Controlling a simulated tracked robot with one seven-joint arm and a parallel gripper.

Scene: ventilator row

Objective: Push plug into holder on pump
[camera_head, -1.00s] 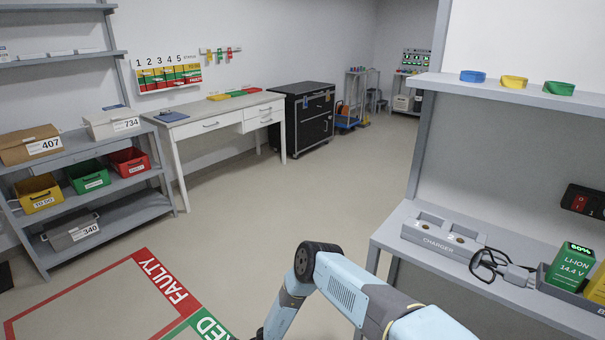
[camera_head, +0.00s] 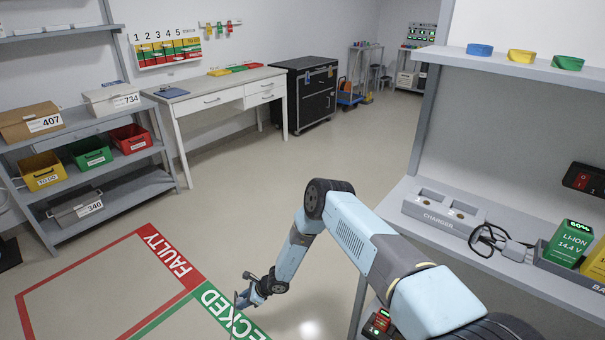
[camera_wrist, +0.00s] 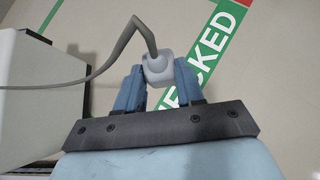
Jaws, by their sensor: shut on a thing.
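My gripper (camera_head: 254,292) hangs low over the floor markings in the head view. In the wrist view, its two blue fingers (camera_wrist: 160,84) are shut on a light grey plug (camera_wrist: 157,66). A grey cable (camera_wrist: 104,72) bends from the plug's top and runs left. A pale box-like body (camera_wrist: 30,95), cut off by the left edge of the wrist view, stands apart from the plug; I cannot tell whether it is the pump. No holder can be made out in either view.
Green and red CHECKED (camera_head: 222,310) and FAULTY (camera_head: 165,254) floor markings lie below and left of my arm. A bench with a charger (camera_head: 440,213) stands at right. A small device with lit spots (camera_head: 381,320) shows below it. The middle floor is clear.

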